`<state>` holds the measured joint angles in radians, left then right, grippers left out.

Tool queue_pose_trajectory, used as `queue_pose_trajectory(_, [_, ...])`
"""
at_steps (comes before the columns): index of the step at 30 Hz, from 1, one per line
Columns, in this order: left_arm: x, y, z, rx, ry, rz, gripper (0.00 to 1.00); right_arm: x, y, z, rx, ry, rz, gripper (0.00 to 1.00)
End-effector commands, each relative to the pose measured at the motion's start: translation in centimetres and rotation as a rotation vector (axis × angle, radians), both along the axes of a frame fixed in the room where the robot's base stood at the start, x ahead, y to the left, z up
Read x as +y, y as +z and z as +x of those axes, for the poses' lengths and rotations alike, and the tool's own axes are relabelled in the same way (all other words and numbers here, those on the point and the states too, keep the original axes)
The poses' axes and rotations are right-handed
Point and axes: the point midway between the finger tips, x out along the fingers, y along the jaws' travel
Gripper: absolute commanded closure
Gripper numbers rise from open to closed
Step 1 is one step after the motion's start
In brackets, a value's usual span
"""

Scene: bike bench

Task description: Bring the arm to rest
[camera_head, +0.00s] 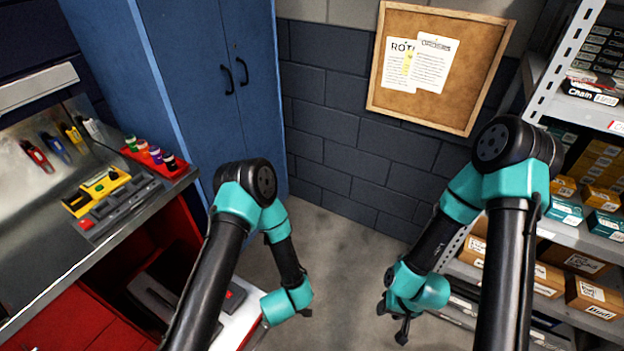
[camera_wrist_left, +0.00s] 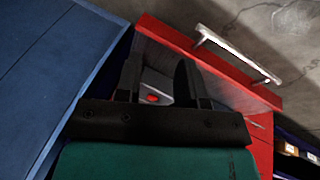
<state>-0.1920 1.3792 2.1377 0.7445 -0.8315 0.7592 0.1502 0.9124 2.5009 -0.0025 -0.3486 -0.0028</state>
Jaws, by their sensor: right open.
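My right gripper (camera_head: 392,322) hangs down in front of the shelving with its dark fingers spread, and nothing shows between them. A grey item with a red button (camera_wrist_left: 152,98) shows behind the gap, and I see nothing held.
A workbench (camera_head: 128,220) with a red tray of bottles (camera_head: 155,158) stands at left, before a blue cabinet (camera_head: 215,85). A red drawer (camera_wrist_left: 200,58) is near my left gripper. Shelving (camera_head: 550,222) with boxes stands at right. Open floor (camera_head: 345,265) lies between my arms.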

Motion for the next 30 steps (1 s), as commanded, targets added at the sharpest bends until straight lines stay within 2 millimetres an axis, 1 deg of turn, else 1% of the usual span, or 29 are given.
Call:
queue_pose_trajectory(1, [1.0, 1.0, 0.2, 0.024, -0.067, -0.02, 0.64, 0.0, 0.0, 0.0, 0.0, 0.0, 0.0, 0.57])
queue_pose_trajectory(4, [2.5, 2.7, 0.2, 0.067, -0.238, -0.057, 0.64, 0.0, 0.0, 0.0, 0.0, 0.0, 0.0, 0.57])
queue_pose_trajectory(7, [4.1, 4.6, -0.2, 0.1, -0.415, -0.091, 0.64, 0.0, 0.0, 0.0, 0.0, 0.0, 0.0, 0.57])
queue_pose_trajectory(11, [6.2, 7.1, -1.5, 0.127, -0.651, -0.13, 0.64, 0.0, 0.0, 0.0, 0.0, 0.0, 0.0, 0.57])
queue_pose_trajectory(15, [8.4, 9.8, -3.4, 0.139, -0.899, -0.16, 0.64, 0.0, 0.0, 0.0, 0.0, 0.0, 0.0, 0.57])
queue_pose_trajectory(18, [9.5, 11.2, -4.6, 0.139, -1.035, -0.172, 0.64, 0.0, 0.0, 0.0, 0.0, 0.0, 0.0, 0.57])
queue_pose_trajectory(21, [10.1, 11.9, -5.4, 0.137, -1.117, -0.177, 0.64, 0.0, 0.0, 0.0, 0.0, 0.0, 0.0, 0.57])
queue_pose_trajectory(23, [10.2, 12.1, -5.6, 0.137, -1.141, -0.179, 0.64, 0.0, 0.0, 0.0, 0.0, 0.0, 0.0, 0.57])
queue_pose_trajectory(30, [10.2, 12.1, -5.7, 0.137, -1.148, -0.179, 0.64, 0.0, 0.0, 0.0, 0.0, 0.0, 0.0, 0.57])
